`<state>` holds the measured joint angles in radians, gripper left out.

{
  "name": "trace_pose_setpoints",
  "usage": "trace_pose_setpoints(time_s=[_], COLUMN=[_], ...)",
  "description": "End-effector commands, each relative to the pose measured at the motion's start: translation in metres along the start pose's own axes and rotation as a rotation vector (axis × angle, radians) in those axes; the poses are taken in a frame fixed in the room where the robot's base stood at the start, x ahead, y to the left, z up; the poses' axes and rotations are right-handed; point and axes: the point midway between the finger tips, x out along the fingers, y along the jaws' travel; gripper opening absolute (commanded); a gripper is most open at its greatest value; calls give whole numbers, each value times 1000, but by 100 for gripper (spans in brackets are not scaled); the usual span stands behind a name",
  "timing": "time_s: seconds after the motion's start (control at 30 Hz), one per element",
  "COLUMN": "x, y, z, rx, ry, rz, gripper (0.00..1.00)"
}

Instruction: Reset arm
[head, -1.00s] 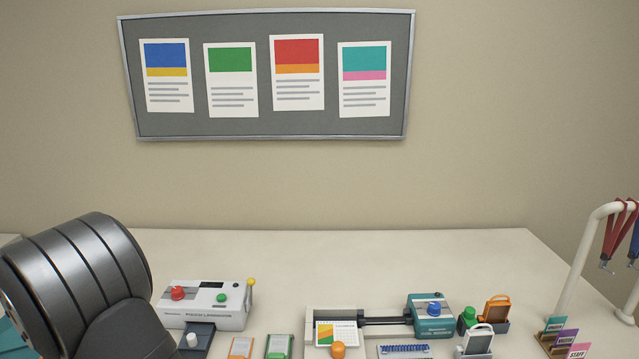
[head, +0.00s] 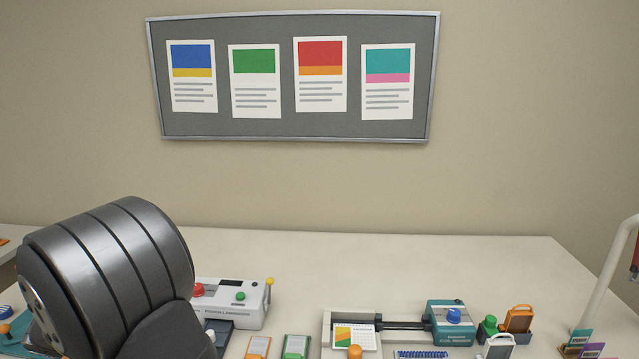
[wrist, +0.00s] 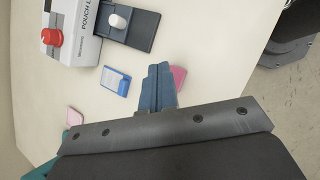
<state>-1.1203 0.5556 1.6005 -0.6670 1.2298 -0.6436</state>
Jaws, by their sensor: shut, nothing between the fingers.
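My gripper (wrist: 158,88) shows in the wrist view with its blue fingers shut together and nothing between them. It hangs above the pale table (wrist: 190,22), near the table's edge. The gripper itself is outside the head view, where my dark arm covers the lower left. The white pouch laminator (wrist: 78,22), with a red knob, lies up and left of the fingers in the wrist view. It also shows in the head view (head: 240,312), partly hidden by my arm. A blue card-like item (wrist: 116,81) lies left of the fingers, and a pink one (wrist: 178,76) is partly hidden behind them.
In the head view, a teal device (head: 452,326) stands on the table with an orange-and-green card (head: 350,338) to its left. A white rack post (head: 612,270) rises at the far right. The table's back strip is clear.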

Motion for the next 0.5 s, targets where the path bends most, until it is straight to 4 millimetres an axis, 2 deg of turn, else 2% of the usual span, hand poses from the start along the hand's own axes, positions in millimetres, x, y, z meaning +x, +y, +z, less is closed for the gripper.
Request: trace_pose_setpoints(time_s=[0.5], x=[16], y=[37], z=[39], rx=[687], ry=[86], rz=[-219], gripper=[0])
